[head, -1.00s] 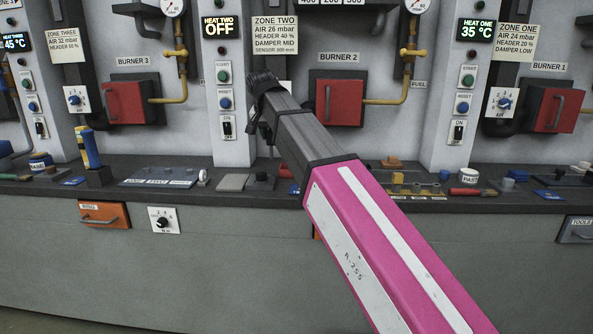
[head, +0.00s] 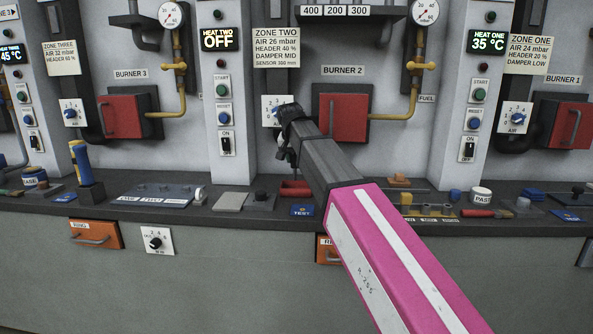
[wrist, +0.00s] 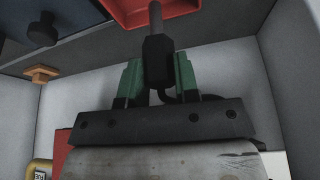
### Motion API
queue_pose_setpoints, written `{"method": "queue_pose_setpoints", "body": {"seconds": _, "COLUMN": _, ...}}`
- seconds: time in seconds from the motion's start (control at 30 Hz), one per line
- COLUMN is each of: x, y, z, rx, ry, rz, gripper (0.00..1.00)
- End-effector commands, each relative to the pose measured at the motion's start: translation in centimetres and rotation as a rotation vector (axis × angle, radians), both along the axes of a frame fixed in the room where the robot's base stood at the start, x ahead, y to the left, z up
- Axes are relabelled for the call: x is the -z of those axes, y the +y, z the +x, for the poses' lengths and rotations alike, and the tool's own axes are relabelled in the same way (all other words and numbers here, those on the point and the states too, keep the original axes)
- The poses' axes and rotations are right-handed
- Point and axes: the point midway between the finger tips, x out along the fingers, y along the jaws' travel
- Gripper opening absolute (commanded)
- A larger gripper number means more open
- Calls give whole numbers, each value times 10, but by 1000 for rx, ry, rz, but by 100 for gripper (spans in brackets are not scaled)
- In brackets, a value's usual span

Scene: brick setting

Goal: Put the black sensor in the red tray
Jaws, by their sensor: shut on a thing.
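The black sensor (wrist: 157,62), a dark block with a thin grey rod and a cable, is held between the green fingers of my gripper (wrist: 158,78) in the wrist view. The red tray (wrist: 165,14) shows at the top edge of that view, beyond the rod, and is partly cut off. In the head view my gripper (head: 288,135) is above the counter, and the red tray (head: 295,189) is on the counter below it, partly hidden by my arm. The sensor is too small and dark to make out clearly in the head view.
A blue TEST label (head: 302,210) lies in front of the tray. A grey plate (head: 231,201) and a dark knob (head: 261,195) are to its left. An orange knob (head: 399,180) is to the right. The red burner 2 box (head: 343,117) is on the wall behind.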

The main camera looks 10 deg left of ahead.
Motion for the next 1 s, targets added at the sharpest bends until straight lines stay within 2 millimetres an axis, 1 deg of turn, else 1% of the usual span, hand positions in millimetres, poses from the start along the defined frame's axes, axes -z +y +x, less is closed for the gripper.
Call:
{"method": "queue_pose_setpoints", "body": {"seconds": 0.1, "x": 5, "y": -5, "z": 7, "rx": 1, "ry": 0, "rz": 0, "gripper": 1}}
{"method": "queue_pose_setpoints", "body": {"seconds": 0.27, "x": 15, "y": -6, "z": 7, "rx": -1, "ry": 0, "rz": 0, "gripper": 1}}
{"method": "queue_pose_setpoints", "body": {"seconds": 0.5, "x": 44, "y": -6, "z": 6, "rx": -1, "ry": 0, "rz": 0, "gripper": 1}}
{"method": "queue_pose_setpoints", "body": {"seconds": 0.87, "x": 48, "y": -6, "z": 7, "rx": 0, "ry": 0, "rz": 0, "gripper": 1}}
{"method": "queue_pose_setpoints", "body": {"seconds": 0.9, "x": 48, "y": -6, "z": 7, "rx": 0, "ry": 0, "rz": 0, "gripper": 32}}
{"method": "queue_pose_setpoints", "body": {"seconds": 0.97, "x": 48, "y": -6, "z": 7, "rx": 0, "ry": 0, "rz": 0, "gripper": 52}}
{"method": "queue_pose_setpoints", "body": {"seconds": 1.0, "x": 48, "y": -6, "z": 7, "rx": 0, "ry": 0, "rz": 0, "gripper": 55}}
